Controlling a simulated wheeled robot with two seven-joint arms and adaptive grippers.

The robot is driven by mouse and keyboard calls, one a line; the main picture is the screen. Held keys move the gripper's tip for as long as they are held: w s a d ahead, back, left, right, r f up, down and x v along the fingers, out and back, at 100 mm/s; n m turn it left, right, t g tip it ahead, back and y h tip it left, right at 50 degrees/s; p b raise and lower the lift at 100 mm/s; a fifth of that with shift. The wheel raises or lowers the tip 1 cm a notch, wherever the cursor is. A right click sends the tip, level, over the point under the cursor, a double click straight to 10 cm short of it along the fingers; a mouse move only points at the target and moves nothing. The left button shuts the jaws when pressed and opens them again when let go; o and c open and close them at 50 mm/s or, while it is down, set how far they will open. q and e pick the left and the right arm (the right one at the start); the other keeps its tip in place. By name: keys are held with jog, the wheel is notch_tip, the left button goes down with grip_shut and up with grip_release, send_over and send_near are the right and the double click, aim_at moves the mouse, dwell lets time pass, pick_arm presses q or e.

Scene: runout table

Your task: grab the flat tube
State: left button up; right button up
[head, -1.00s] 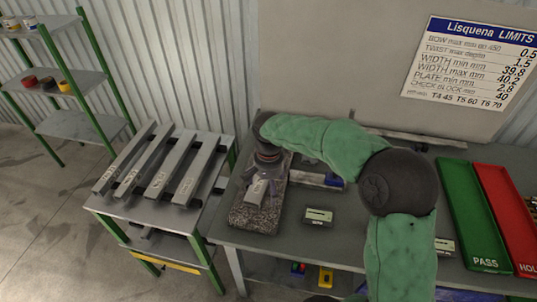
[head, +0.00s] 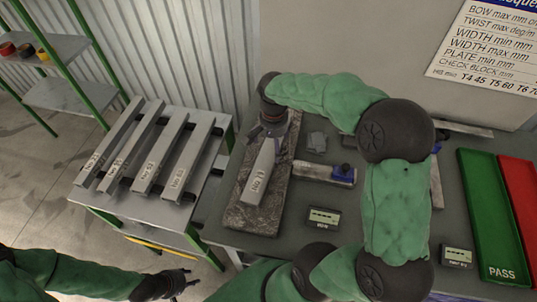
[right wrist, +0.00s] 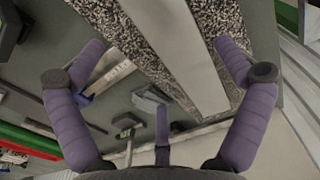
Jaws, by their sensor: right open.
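A flat grey tube (head: 259,176) with a number label lies lengthwise on the speckled granite plate (head: 235,216) in the head view. My right gripper (head: 273,128) is over the tube's far end and hides that end. In the right wrist view the open fingers of my right gripper (right wrist: 163,65) spread on both sides of the grey tube (right wrist: 180,50), which passes between them; I see no grip on it. My left gripper (head: 182,281) is low at the left, away from the tube, its finger opening unclear.
Several similar labelled tubes (head: 154,152) lie on a side stand (head: 150,205) at left. Gauges (head: 323,217) and a metal block (head: 325,173) sit right of the plate. A green PASS tray (head: 490,215) and a red tray (head: 523,200) are at far right.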

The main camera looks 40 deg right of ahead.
aim_at(272, 154)
jog(key=shift+w+d+f+b, duration=0.1)
jog(key=shift+f+b, duration=0.1)
jog(key=shift+f, duration=0.8)
jog(key=shift+w+d+f+b, duration=0.1)
jog(key=shift+w+f+b, duration=0.1)
jog(key=shift+f, duration=0.85)
jog(key=shift+w+f+b, duration=0.1)
jog(key=shift+f+b, duration=0.1)
jog(key=shift+f, duration=0.8)
jog(key=c, duration=1.5)
jog(key=shift+r, duration=0.15)
